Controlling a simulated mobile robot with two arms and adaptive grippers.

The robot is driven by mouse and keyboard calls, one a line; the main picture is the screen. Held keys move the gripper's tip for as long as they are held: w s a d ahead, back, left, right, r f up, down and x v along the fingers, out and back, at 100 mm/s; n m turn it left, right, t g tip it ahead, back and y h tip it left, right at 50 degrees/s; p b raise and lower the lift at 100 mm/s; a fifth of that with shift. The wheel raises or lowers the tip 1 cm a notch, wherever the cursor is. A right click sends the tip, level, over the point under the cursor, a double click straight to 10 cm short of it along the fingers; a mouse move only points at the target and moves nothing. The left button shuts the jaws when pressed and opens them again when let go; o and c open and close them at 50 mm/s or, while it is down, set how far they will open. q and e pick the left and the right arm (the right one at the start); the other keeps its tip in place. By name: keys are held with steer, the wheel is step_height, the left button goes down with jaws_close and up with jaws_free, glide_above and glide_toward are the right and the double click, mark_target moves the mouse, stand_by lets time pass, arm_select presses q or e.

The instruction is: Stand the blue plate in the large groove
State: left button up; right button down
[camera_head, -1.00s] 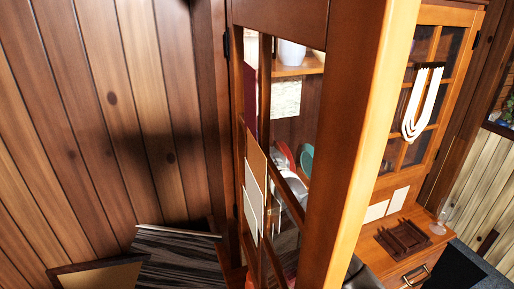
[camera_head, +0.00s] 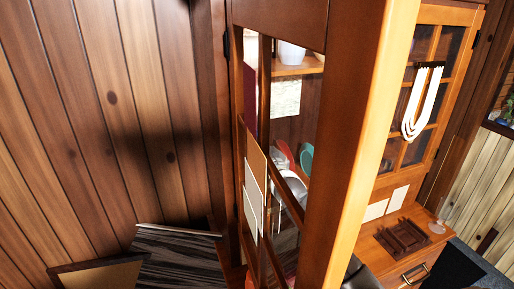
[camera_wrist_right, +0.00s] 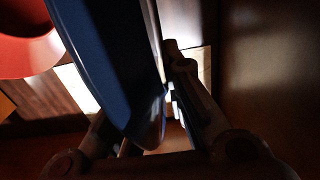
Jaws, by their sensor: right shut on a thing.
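The blue plate (camera_wrist_right: 115,60) stands on edge, steeply tilted, in the right wrist view. My right gripper (camera_wrist_right: 155,105) is shut on it, with one finger at each side; the left finger is partly hidden behind the plate. The large groove cannot be made out in either view. In the head view, a dark brown slatted wooden rack (camera_head: 403,238) sits on the counter at right. I cannot tell whether it has the large groove. The blue plate and my left gripper do not show in the head view.
A red round piece (camera_wrist_right: 25,40) is left of the blue plate. Inside the cabinet, red (camera_head: 284,152) and teal (camera_head: 306,158) round pieces show beside a pale grey shape. A thick wooden cabinet post (camera_head: 355,130) blocks much of the view. A clear glass (camera_head: 440,222) stands by the rack.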

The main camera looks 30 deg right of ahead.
steer(key=shift+f+b, duration=1.4)
steer(key=shift+f, duration=0.75)
steer(key=c, duration=1.5)
jaws_free()
steer(key=shift+o, duration=0.3)
steer(key=shift+f, duration=0.2)
steer(key=v, duration=1.2)
steer(key=shift+s, duration=0.1)
